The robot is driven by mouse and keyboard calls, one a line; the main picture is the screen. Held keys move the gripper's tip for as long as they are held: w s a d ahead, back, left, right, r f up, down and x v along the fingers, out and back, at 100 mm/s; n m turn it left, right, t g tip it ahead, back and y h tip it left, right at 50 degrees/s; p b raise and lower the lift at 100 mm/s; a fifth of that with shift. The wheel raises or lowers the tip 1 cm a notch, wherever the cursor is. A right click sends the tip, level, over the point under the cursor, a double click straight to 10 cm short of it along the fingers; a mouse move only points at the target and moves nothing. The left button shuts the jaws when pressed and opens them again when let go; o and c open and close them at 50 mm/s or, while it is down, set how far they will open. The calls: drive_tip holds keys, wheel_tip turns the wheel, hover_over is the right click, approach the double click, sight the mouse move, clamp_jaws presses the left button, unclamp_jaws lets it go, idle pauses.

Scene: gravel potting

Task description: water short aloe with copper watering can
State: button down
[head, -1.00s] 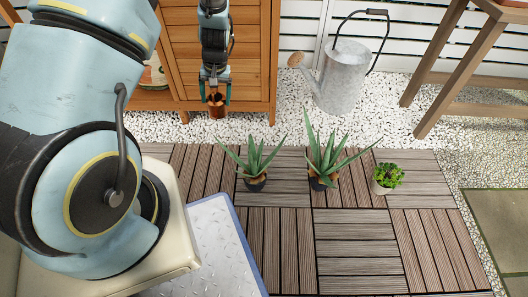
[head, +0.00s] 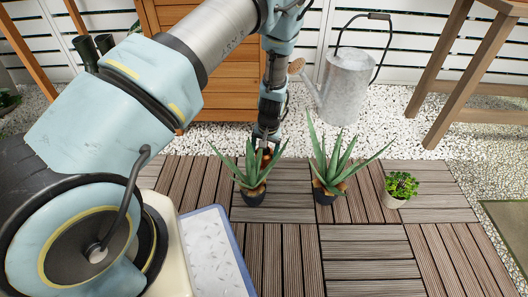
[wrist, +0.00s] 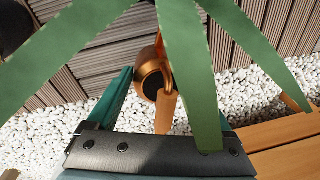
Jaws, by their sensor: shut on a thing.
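The copper watering can (head: 266,155) is small and shows partly in the head view, just behind the left aloe's leaves. It also shows in the wrist view (wrist: 152,82) between the jaws. My gripper (head: 264,138) is shut on it and holds it close to the short aloe; in the wrist view the right finger is partly hidden by a leaf. The short aloe (head: 250,176) stands left on the deck in a dark pot. Its broad green leaves (wrist: 190,60) probably are those crossing the wrist view. The taller aloe (head: 333,165) stands to its right.
A small leafy plant (head: 401,187) in a pale pot stands right of the aloes. A large grey metal watering can (head: 343,85) stands on white gravel behind. A wooden cabinet (head: 205,85) is at the back left, a wooden bench (head: 465,70) at right. The front deck (head: 365,250) is clear.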

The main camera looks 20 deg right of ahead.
drive_tip(key=shift+f+b, duration=1.5)
drive_tip(key=shift+f, duration=0.25)
drive_tip(key=shift+s+a+r+t+h, duration=0.15)
drive_tip(key=shift+r+t+h, duration=0.45)
drive_tip(key=shift+r+t, duration=0.1)
drive_tip(key=shift+s+a+r+t+h+b, duration=0.15)
drive_tip(key=shift+r+t+h+b, duration=0.7)
drive_tip(key=shift+b, duration=0.55)
drive_tip(key=shift+r+t+b, duration=0.15)
drive_tip(key=shift+t+b, duration=0.1)
drive_tip(key=shift+b, duration=0.15)
drive_tip(key=shift+s+a+r+t+h+b, duration=0.3)
drive_tip(key=shift+r+t+h+b, duration=0.2)
drive_tip(key=shift+t+h, duration=0.1)
drive_tip(key=shift+s+a+r+t+h+b, duration=0.2)
drive_tip(key=shift+s+r+t+h+b, duration=0.05)
drive_tip(key=shift+r+t+h+b, duration=0.3)
drive_tip(key=shift+r, duration=0.1)
